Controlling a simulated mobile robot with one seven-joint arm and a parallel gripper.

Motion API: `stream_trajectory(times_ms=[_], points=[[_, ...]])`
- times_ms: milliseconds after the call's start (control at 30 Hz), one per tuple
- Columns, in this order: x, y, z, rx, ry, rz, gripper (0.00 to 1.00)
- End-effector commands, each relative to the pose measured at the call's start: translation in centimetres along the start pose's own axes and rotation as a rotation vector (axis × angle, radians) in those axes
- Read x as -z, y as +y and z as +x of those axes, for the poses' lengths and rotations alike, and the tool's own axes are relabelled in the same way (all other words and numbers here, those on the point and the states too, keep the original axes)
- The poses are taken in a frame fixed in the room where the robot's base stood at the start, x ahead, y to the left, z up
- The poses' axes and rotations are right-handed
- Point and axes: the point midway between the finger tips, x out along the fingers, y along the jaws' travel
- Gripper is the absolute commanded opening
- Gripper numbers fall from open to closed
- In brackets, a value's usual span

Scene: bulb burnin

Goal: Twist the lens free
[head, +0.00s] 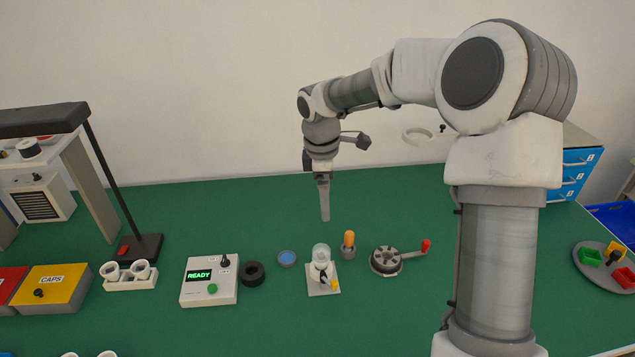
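Left are a blue disc (287,258), a black ring (253,274) and a box reading READY (208,292). The bench behind is clear.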

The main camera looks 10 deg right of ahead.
Motion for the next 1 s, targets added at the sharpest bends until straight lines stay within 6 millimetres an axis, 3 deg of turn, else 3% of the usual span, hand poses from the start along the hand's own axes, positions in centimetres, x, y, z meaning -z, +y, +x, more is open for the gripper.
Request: stream_trajectory(times_ms=[200,567,1000], points=[[0.8,2.4,3.0,0.051,0.055,-0.150,0.99],[1.1,2.9,5.7,0.064,0.071,-0.198,0.99],[1.7,2.2,14.2,0.066,0.073,-0.196,0.99]])
